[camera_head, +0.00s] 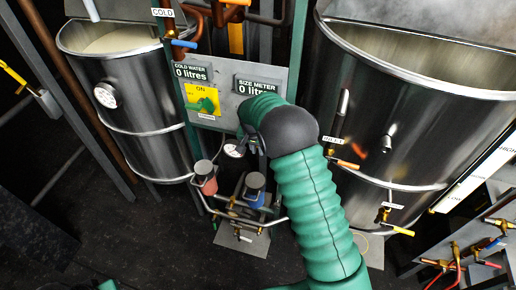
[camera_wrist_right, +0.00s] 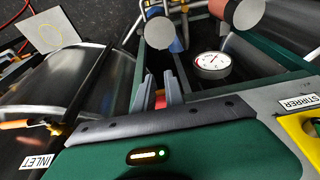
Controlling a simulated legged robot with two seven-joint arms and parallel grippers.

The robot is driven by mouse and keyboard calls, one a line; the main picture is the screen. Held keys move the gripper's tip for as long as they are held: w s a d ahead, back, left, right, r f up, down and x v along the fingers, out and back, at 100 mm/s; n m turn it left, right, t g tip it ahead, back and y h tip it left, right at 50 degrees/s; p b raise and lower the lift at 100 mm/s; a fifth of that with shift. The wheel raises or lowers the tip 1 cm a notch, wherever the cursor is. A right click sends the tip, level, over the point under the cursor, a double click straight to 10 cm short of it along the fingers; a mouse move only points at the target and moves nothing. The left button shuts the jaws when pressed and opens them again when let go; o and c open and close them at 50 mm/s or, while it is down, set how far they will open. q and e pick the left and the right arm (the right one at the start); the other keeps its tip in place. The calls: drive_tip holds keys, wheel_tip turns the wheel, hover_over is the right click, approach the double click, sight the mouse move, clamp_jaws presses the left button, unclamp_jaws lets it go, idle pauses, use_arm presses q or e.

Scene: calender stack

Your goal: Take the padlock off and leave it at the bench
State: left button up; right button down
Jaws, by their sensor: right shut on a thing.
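My right arm reaches up the middle of the head view, and its dark wrist hides most of the gripper there. In the right wrist view my right gripper (camera_wrist_right: 160,84) has its two grey fingers shut on a small red thing (camera_wrist_right: 160,101). This may be the padlock, but only a little of it shows between the fingers, so its shape and whether it is still attached to anything cannot be told. A yellow ON sign (camera_head: 202,101) is on the grey panel (camera_head: 227,108) beside my wrist. My left gripper is not in view. I cannot pick out the bench with certainty.
Steel tanks stand at the left (camera_head: 150,98) and right (camera_head: 368,115). A pump set with a blue body (camera_head: 255,197) and pipes stands low between them. A dial gauge (camera_wrist_right: 212,65) is near my fingers. Valves and red hoses (camera_head: 455,255) are at the lower right. Dark floor is open at the lower left.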

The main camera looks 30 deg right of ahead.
drive_tip(key=shift+s+a, duration=0.75)
drive_tip(key=shift+a, duration=0.15)
drive_tip(key=shift+s+a, duration=0.7)
drive_tip(key=shift+a, duration=0.2)
drive_tip(key=shift+f, duration=0.1)
